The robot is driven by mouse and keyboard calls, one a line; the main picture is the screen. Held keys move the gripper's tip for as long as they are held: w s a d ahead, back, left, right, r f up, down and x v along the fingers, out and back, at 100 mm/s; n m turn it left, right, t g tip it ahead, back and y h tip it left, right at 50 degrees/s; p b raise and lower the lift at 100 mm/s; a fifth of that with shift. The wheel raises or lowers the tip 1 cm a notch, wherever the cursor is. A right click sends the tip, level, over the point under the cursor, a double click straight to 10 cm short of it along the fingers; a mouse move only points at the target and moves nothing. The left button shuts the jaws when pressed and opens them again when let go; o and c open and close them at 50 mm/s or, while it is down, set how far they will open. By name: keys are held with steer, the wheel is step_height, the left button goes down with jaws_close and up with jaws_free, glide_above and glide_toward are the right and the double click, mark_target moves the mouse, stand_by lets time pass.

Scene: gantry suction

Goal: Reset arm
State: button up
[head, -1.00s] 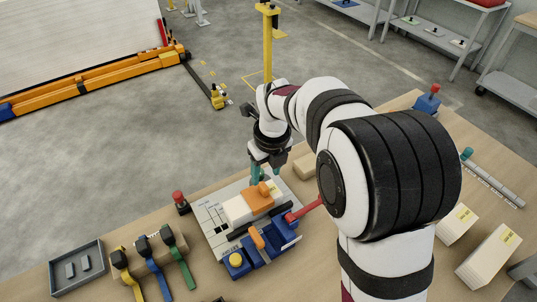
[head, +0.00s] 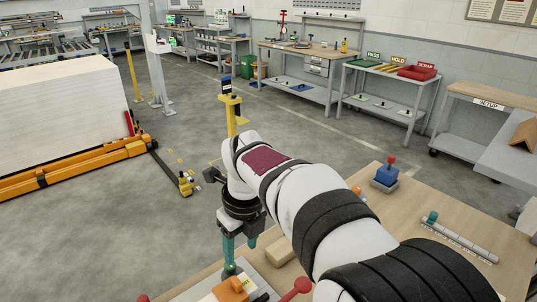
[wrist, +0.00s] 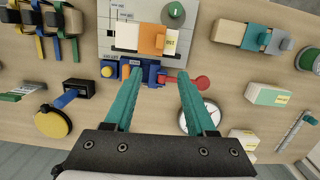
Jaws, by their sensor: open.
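My gripper (head: 240,253) hangs from my arm over the near workbench, its two teal fingers spread and nothing visible between them. In the wrist view, the open fingers (wrist: 157,78) point toward a blue clamp fixture (wrist: 153,76) with a red-knobbed lever (wrist: 201,83). A white block (wrist: 127,36) with an orange piece (wrist: 151,38) across it sits on a light plate behind the clamp. My arm hides part of the bench.
A blue box with a red knob (head: 386,175) and a grey rail (head: 461,243) stand on the bench's right side. In the wrist view, a yellow disc (wrist: 53,124), a round gauge (wrist: 199,118) and several straps (wrist: 40,35) lie around. A yellow post (head: 230,115) stands beyond the bench.

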steer(key=s+d+r+n, duration=0.1)
steer(key=s+d+n, duration=0.9)
steer(key=s+d, duration=0.15)
steer(key=s+d+f+n, duration=0.2)
steer(key=s+n, duration=0.3)
steer(key=s, duration=0.2)
steer(key=s+d+f+n+g, duration=0.1)
steer(key=s+d+f+n, duration=0.1)
steer(key=s+n, duration=0.3)
steer(key=shift+s+n+y, duration=0.3)
steer(key=shift+s+n, duration=0.1)
steer(key=shift+s, duration=0.5)
